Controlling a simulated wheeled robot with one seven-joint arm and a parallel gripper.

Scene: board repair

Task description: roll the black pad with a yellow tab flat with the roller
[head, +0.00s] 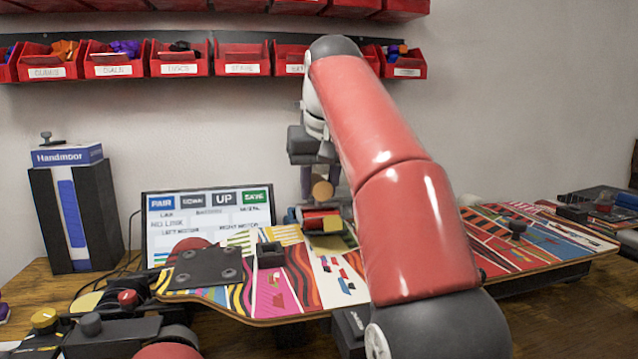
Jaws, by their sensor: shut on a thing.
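My gripper (318,172) is over the middle of the patterned skateboard deck (345,285), partly hidden by my red arm. It is shut on the roller (320,218), whose round wooden part shows below the fingers and whose red cylinder is low over the deck. I cannot tell whether the roller touches the surface. A yellow patch (330,243) shows just below the roller and may be the pad's tab. The black pad itself cannot be made out; the roller and arm may hide it.
A black plate with bolts (205,267) and a small dark block (270,254) sit on the deck's left part. A screen (208,215) stands behind. Red bins (242,58) hang on the wall. A black-and-blue box (75,215) stands at left.

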